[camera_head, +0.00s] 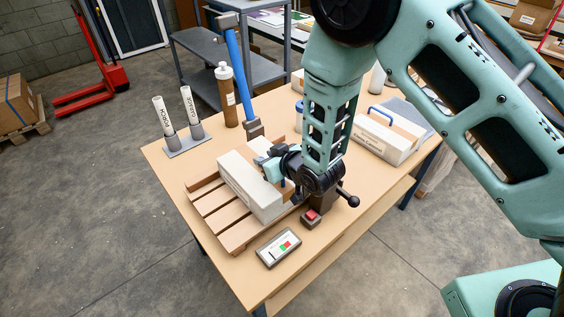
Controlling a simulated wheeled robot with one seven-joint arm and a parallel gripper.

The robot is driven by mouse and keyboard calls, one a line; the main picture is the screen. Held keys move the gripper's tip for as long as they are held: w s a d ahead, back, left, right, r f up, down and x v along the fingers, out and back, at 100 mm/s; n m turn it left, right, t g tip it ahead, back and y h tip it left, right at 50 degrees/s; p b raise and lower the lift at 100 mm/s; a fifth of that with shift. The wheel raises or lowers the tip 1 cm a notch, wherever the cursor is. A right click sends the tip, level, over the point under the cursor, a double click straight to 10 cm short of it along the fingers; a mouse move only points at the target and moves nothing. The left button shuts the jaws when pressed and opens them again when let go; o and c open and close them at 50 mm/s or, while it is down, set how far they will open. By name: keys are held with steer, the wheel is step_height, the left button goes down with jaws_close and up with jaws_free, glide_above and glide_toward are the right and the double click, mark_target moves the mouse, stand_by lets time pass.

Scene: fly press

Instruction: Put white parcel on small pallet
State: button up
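The white parcel (242,183) is a long white box with a brown part at its right and a bit of blue beside my gripper. It is over the small pallet (213,207), a slatted wooden one on the table's left front. The parcel covers the pallet's right part; the left slats are bare. I cannot tell whether it rests on the slats or hangs just above. My gripper (272,170) is at the parcel's top, with a teal finger against it. The fingertips are mostly hidden, so their opening does not show.
The black-knobbed press stands right of the parcel.

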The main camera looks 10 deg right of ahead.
steer(key=s+d+r+g+h+b, duration=0.1)
steer(key=s+d+r+g+h, duration=0.1)
steer(key=s, duration=0.8)
steer(key=s+d+r+g+h+b, duration=0.1)
steer(key=s+d+r+g, duration=0.3)
steer(key=s, duration=0.7)
steer(key=s+d+r+n+g+h+b, duration=0.1)
steer(key=s+d+r+g+h+b, duration=0.1)
steer(key=s+d+r, duration=0.4)
steer(key=s+r+g+h, duration=0.1)
steer(key=s+r+g, duration=0.1)
steer(key=s, duration=0.2)
steer(key=shift+s+r, duration=0.35)
step_height(320, 180, down, 6)
steer(key=b, duration=0.5)
steer(key=shift+r+b, duration=0.25)
steer(key=shift+b, duration=0.05)
